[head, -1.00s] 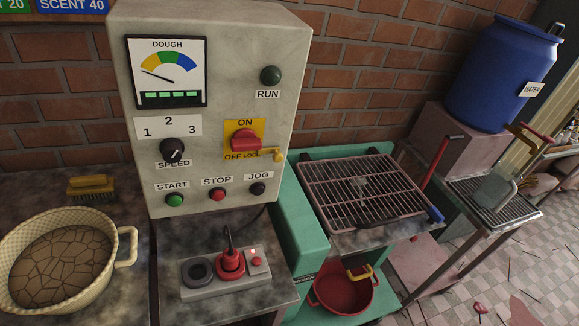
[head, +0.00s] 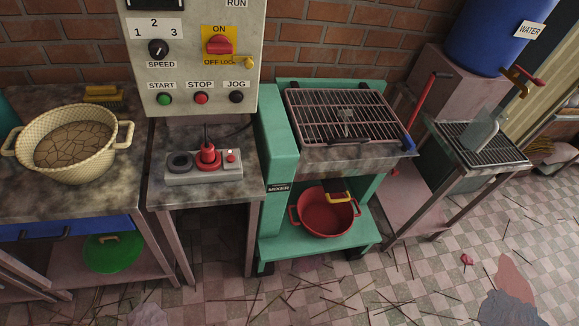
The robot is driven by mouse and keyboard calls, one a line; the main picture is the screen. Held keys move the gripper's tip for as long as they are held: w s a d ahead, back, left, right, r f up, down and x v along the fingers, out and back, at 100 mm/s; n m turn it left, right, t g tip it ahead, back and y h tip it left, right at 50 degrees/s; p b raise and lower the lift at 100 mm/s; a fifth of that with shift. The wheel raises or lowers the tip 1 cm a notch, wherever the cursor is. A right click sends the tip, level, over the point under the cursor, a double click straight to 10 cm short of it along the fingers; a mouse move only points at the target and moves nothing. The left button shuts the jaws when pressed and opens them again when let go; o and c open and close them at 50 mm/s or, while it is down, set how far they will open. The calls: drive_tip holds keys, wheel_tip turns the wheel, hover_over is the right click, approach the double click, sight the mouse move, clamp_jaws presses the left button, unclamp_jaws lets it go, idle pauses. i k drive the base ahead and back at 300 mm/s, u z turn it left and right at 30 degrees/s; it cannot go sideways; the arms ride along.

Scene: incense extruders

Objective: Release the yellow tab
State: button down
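A small yellow tab (head: 248,62) sits at the right of the OFF-LOCK label, beside the red switch knob (head: 219,45) on its yellow plate on the grey control box (head: 190,80). I cannot tell from the picture which of the two is meant. My gripper does not show in the head view.
The green mixer (head: 278,140) carries a metal grille (head: 345,116). A woven basket (head: 70,115) stands further left. The tiled floor (head: 430,270) in front is littered with sticks.

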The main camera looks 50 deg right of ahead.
sight(248, 63)
drive_tip(key=k, duration=0.7)
drive_tip(key=z, duration=0.95)
drive_tip(key=i, duration=1)
